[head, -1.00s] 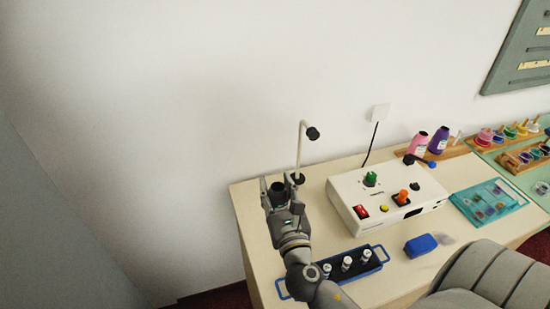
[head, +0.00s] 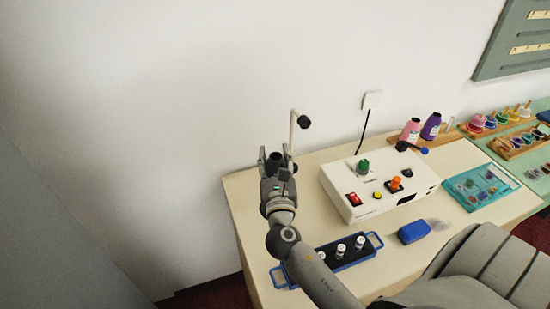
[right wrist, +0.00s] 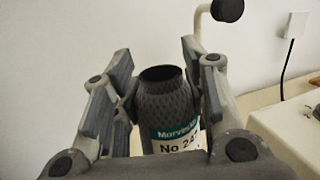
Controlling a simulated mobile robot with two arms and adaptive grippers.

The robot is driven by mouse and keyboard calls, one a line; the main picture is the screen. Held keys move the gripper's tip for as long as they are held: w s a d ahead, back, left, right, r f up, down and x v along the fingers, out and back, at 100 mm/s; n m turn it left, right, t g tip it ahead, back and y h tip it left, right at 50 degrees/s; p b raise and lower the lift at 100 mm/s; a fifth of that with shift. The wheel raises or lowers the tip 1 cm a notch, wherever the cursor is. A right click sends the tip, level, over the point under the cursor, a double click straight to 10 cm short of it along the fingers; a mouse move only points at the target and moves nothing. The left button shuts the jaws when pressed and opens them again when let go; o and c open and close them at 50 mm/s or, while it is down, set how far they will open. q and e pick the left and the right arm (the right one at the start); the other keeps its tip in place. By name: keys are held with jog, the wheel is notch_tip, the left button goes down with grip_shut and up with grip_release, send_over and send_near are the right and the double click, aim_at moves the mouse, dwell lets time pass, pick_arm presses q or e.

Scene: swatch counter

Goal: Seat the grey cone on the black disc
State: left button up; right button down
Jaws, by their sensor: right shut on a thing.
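The grey cone (right wrist: 168,100) is a dark, textured thread cone with an open top and a green and white label. My right gripper (right wrist: 160,85) is shut on it, one finger on each side, and holds it upright. In the head view the cone (head: 274,163) and the right gripper (head: 277,172) are in front of the foot of a white bent post (head: 292,128). The black disc is hidden now behind my right gripper and the cone. I cannot tell whether the cone touches anything below. My left gripper is not in view.
The post carries a black knob (head: 303,122) that overhangs near the gripper. A white control box (head: 365,205) stands to the right. A blue-handled tray (head: 369,252) with white-capped vials and a blue block (head: 414,231) lie in front. The wall rises behind.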

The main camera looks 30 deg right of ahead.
jog(key=shift+f+b, duration=1)
jog(key=shift+f, duration=0.1)
jog(key=shift+f+b, duration=3)
jog(key=shift+f, duration=0.7)
jog(key=c, duration=0.8)
grip_release()
jog(key=shift+o, duration=0.2)
jog(key=v, duration=1.2)
jog(key=shift+r, duration=0.1)
